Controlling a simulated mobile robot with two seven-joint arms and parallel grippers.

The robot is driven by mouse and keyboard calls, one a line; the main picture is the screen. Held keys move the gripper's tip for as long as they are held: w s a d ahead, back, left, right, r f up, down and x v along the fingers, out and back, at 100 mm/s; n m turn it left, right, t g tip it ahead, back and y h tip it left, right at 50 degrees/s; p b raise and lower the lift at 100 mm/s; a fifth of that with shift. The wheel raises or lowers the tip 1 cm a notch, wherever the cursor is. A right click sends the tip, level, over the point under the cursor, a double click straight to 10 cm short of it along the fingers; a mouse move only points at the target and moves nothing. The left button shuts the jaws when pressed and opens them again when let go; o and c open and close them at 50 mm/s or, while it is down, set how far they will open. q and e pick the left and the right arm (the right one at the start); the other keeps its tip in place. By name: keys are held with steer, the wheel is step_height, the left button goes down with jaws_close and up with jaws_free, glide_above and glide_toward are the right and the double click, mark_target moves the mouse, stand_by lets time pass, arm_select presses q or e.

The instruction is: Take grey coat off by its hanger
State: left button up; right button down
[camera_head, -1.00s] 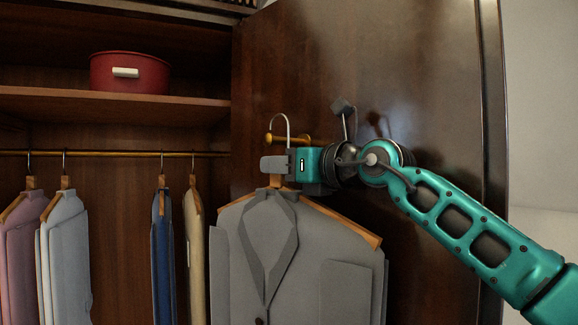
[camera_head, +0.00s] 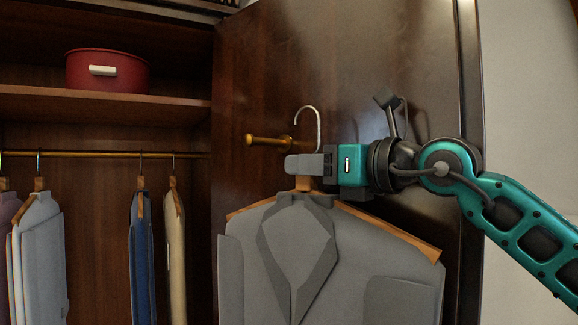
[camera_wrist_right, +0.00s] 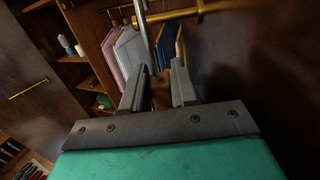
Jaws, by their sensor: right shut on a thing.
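The grey coat (camera_head: 262,262) hangs on a wooden hanger (camera_head: 398,234) with a metal hook (camera_head: 319,122). My right gripper (camera_head: 303,165) is shut on the hanger's neck, just above the coat's collar. The hook stands free to the right of the brass peg (camera_head: 265,140) on the open armoire door and looks off it. In the right wrist view the fingers (camera_wrist_right: 160,88) close around the hanger's stem (camera_wrist_right: 143,35), and the peg (camera_wrist_right: 185,13) shows beyond. My left gripper is not in view.
The armoire door (camera_head: 370,50) stands behind the coat. Inside, several clothes, including a blue garment (camera_head: 142,260) and a beige one (camera_head: 175,250), hang from a brass rail (camera_head: 100,154).

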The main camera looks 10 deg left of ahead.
steer(key=b+v, duration=0.6)
steer(key=v, duration=3)
steer(key=shift+s+r, duration=0.25)
steer(key=shift+r, duration=0.15)
steer(key=shift+d, duration=0.1)
